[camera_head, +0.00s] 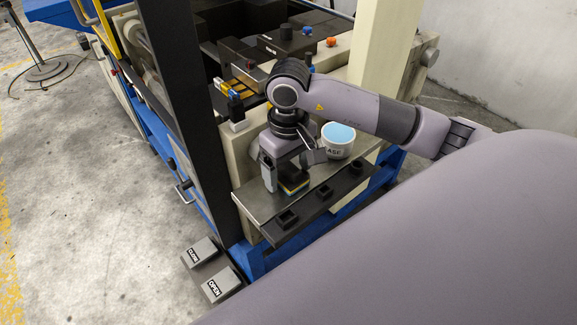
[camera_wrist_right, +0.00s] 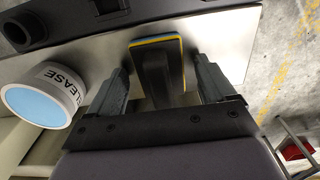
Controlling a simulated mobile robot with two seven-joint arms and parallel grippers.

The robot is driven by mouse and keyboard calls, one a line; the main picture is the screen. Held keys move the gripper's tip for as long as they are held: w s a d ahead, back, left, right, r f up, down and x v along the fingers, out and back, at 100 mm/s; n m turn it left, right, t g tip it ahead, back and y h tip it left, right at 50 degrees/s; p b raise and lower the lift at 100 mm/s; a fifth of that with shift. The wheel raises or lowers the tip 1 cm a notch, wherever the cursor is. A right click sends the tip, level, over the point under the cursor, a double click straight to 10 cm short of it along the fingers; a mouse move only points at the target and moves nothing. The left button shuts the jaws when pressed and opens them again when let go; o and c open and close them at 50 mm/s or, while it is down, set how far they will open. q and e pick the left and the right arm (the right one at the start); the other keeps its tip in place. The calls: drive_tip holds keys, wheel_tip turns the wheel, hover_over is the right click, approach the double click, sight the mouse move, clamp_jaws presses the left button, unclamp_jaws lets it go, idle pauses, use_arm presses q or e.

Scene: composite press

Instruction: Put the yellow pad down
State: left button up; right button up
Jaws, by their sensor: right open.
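The yellow pad (camera_head: 293,187) is a small block with yellow and blue layers and a dark grip on top. It sits on the metal shelf (camera_head: 256,204) at the front of the press, near the dark rail. My right gripper (camera_head: 291,172) is above it with fingers apart. In the right wrist view the pad (camera_wrist_right: 157,42) is between the open fingers of the gripper (camera_wrist_right: 163,72), with visible gaps on both sides of the dark grip. The pad's underside is hidden. My left gripper is not in view.
A white tub labelled RELEASE (camera_head: 337,151) with light blue contents stands right of the gripper. A dark rail with square sockets (camera_head: 322,192) runs along the shelf's front edge. Pedals marked CLOSE (camera_head: 199,252) and OPEN (camera_head: 220,285) are on the floor. A dark post (camera_head: 185,100) stands left.

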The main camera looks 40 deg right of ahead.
sight(289, 165)
drive_tip(key=shift+r, duration=0.6)
wheel_tip(289, 165, up, 11)
drive_tip(key=shift+s, duration=0.1)
idle(0.6)
